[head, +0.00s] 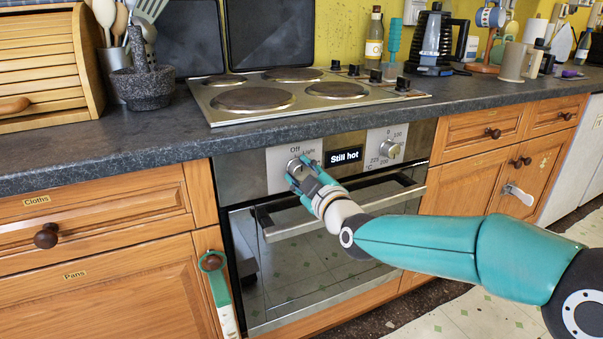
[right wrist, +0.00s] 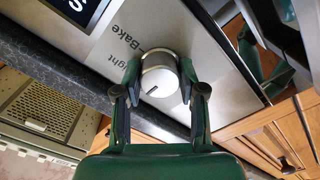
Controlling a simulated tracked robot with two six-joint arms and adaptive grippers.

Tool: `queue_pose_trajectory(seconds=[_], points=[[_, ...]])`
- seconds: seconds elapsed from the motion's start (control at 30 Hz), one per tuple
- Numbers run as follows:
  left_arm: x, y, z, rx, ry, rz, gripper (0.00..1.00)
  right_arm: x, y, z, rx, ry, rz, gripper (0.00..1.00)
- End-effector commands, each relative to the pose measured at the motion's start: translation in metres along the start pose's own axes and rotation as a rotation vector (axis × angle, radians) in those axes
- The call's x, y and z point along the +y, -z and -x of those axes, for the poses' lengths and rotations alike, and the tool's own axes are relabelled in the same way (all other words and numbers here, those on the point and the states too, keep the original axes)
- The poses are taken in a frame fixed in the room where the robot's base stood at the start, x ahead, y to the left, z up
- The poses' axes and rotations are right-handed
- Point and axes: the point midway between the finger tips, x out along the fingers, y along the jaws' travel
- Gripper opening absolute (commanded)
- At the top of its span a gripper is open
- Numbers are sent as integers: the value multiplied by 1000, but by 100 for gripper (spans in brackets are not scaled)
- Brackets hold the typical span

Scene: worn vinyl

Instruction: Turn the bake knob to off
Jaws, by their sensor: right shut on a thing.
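The bake knob (head: 294,165) is a round silver knob on the left of the oven's control panel, with the labels Off above it and Light to its upper right. My right gripper (head: 301,174) is shut on it. In the right wrist view the knob (right wrist: 158,78) sits between the two dark fingers (right wrist: 158,84). Its dark mark points to the lower left, toward the counter side and away from the Bake label. The Off label is hidden in that view. My left gripper is not in view.
The display (head: 344,157) reads Still hot. A temperature knob (head: 389,149) is right of it. The oven door handle (head: 340,202) runs below my right gripper. The hob (head: 300,92) lies on the counter above. A green-handled item (head: 213,262) hangs left of the oven.

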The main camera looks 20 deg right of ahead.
Motion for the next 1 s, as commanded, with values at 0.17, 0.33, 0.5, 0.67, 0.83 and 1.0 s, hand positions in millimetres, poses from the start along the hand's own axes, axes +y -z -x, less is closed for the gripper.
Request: queue_pose_trajectory(seconds=[0.17,0.33,0.5,0.67,0.83,1.0], points=[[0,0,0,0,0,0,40,-4,-1,0,-3,8,7,5],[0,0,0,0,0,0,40,-4,-1,0,-3,9,7,5],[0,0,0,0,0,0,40,-3,-1,0,-2,8,6,65],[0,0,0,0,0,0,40,-2,0,0,-1,5,5,65],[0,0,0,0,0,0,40,-1,0,1,-1,3,4,65],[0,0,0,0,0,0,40,0,0,13,-1,3,4,65]])
